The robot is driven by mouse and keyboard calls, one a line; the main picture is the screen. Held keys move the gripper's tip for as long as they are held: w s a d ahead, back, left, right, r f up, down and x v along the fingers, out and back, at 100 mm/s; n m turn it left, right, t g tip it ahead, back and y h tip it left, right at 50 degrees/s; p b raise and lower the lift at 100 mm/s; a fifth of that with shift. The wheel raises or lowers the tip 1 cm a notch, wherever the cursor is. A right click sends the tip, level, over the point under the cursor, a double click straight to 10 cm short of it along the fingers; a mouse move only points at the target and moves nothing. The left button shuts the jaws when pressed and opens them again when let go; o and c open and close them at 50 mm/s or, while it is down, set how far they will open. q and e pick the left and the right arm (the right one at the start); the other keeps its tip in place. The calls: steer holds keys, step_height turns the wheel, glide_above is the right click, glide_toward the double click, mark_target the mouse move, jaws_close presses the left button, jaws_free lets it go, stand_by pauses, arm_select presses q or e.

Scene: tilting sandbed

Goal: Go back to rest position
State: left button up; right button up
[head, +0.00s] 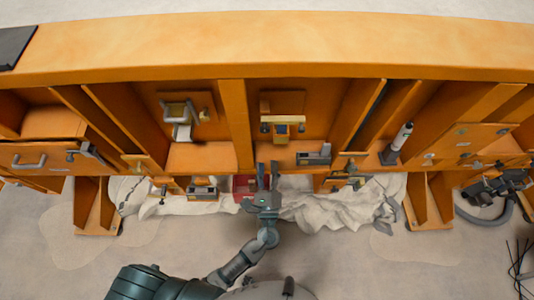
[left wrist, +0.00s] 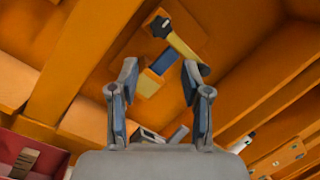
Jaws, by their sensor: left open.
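My left gripper (head: 268,168) reaches up from the bottom of the head view, in front of the orange structure (head: 300,50). Its two fingers stand apart with nothing between them. In the left wrist view the open left gripper (left wrist: 159,72) points at a yellow and blue fitting (left wrist: 170,53) on an orange panel, with a visible gap to it. This fitting (head: 283,128) also shows in the head view, above the fingertips. My right gripper is in neither view.
A dark red box (head: 243,186) is close left of my gripper. A grey block (head: 313,157) sits on the ledge to the right. White crumpled cloth (head: 335,208) lies below. Open pale floor (head: 385,270) is at bottom right.

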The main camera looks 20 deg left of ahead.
arm_select(q)
steer(key=shift+s+d+f, duration=0.1)
steer(key=shift+s+f, duration=0.05)
steer(key=shift+s, duration=0.2)
steer(key=shift+f, duration=0.1)
